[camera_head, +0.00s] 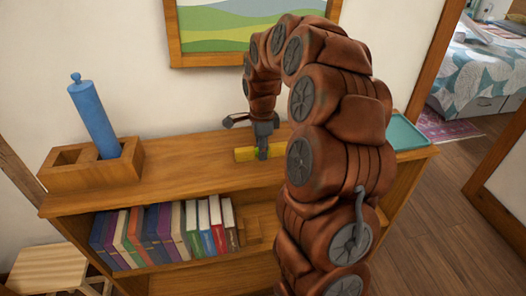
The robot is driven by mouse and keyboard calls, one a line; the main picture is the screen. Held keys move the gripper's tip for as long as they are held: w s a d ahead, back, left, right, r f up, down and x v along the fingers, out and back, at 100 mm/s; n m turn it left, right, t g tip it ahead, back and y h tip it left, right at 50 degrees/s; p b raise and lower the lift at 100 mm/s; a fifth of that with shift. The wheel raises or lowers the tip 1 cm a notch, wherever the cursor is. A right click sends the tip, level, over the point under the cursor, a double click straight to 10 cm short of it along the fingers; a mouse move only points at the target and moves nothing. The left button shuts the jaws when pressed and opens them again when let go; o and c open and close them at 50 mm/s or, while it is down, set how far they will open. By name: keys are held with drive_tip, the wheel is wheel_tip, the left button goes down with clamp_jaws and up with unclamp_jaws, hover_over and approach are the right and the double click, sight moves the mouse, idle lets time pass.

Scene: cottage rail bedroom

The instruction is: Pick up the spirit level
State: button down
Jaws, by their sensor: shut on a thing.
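The spirit level is a small yellow bar (245,154) on the top of the wooden shelf unit, near its middle. My gripper (263,152) points down over it and is shut on it, with a grey finger across its front face. The level's right part is partly hidden behind the gripper and my arm. It looks level and at or very near the shelf top; I cannot tell whether it touches the wood.
The shelf unit (190,178) holds a row of books (160,235) below. A wooden box (90,170) with a blue cylinder (93,118) stands at its left end. A teal tray (405,134) lies at the right end. A framed picture (200,58) hangs behind.

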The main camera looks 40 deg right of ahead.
drive_tip(key=shift+r+b, duration=0.85)
drive_tip(key=shift+r, duration=0.9)
drive_tip(key=s+a+b, duration=0.2)
drive_tip(key=s+a, duration=0.2)
drive_tip(key=a, duration=0.3)
drive_tip(key=s+a+r+b, duration=0.1)
drive_tip(key=s+a+b, duration=0.1)
drive_tip(key=a, duration=0.5)
drive_tip(key=shift+s+r, duration=0.25)
drive_tip(key=shift+s, duration=0.6)
